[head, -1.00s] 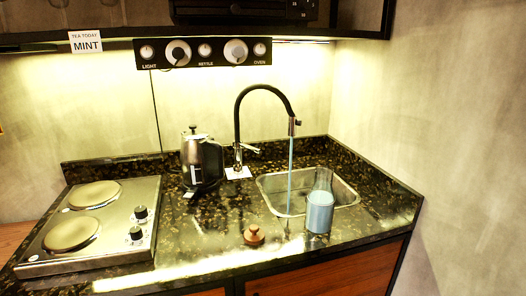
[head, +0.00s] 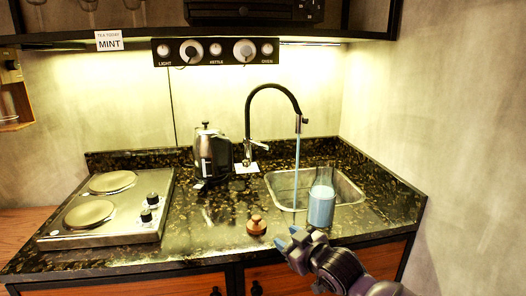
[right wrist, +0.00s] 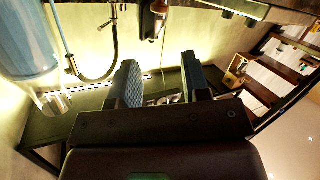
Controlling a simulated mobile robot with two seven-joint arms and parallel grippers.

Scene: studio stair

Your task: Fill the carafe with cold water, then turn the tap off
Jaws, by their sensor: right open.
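The carafe (head: 321,205) is clear glass, upright, with pale blue water filling its lower and middle part. It stands at the sink's front right in the head view and shows large at the upper left of the right wrist view (right wrist: 25,45). The black gooseneck tap (head: 272,90) is running. Its thin blue stream (head: 297,165) falls left of the carafe, apart from it in the head view. The tap's small lever (head: 258,145) is at its base. My right gripper (head: 289,240) is open and empty at the counter's front edge, below the carafe. My left gripper is out of view.
A steel kettle (head: 212,155) stands left of the tap. A wooden stopper-like knob (head: 256,226) sits near the counter's front. A two-plate hob (head: 105,208) is at the left. The sink (head: 280,183) is at the right. A shelf (head: 130,35) overhangs the back.

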